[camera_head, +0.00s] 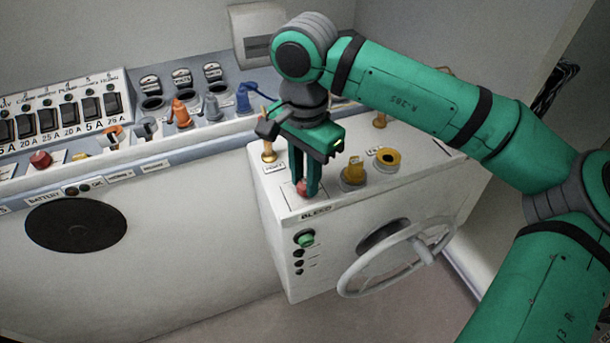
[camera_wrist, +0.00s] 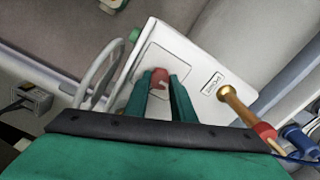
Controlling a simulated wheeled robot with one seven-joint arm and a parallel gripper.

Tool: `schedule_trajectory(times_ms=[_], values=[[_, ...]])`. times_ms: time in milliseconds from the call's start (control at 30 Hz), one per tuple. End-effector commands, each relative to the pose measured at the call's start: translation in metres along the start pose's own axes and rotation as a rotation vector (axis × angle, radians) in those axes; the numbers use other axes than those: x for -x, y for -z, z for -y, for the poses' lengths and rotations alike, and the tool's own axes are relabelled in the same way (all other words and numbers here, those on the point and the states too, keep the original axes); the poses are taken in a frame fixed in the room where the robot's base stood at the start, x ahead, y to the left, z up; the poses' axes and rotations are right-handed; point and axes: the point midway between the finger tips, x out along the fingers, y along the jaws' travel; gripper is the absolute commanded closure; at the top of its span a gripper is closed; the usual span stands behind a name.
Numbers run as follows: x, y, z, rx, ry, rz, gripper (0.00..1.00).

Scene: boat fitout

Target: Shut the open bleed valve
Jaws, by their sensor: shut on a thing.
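The bleed valve has a small red knob (camera_head: 301,187) on top of the white console box, above the printed word BLEED. My gripper (camera_head: 305,190) points down at it, its two green fingers shut on the red knob. In the wrist view the red knob (camera_wrist: 159,79) sits between the fingertips of my gripper (camera_wrist: 160,85), on a pale square plate. The fingers hide part of the knob, and I cannot tell its turn angle.
A yellow knob (camera_head: 353,171) and a yellow ring-shaped fitting (camera_head: 387,159) stand right of my gripper. A brass lever (camera_head: 268,151) stands close on its left. A white handwheel (camera_head: 395,257) juts from the box front. The switch panel (camera_head: 62,112) lies at the left.

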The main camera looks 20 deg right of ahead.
Motion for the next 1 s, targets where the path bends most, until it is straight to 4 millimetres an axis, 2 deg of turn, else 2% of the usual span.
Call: schedule_trajectory(times_ms=[167, 200, 267, 300, 667, 767, 1000], values=[[0.001, 0.0, 0.001, 0.0, 0.004, -0.001, 1.0], [0.001, 0.0, 0.001, 0.0, 0.004, -0.001, 0.75], [0.001, 0.001, 0.001, -0.001, 0.003, -0.001, 0.61], [0.001, 0.001, 0.0, -0.002, 0.003, -0.001, 0.58], [0.005, 0.001, 0.0, -0.002, 0.002, -0.002, 0.58], [0.017, 0.001, 0.001, -0.002, 0.002, -0.004, 0.58], [0.061, 0.0, 0.001, -0.001, 0.003, -0.003, 0.58]])
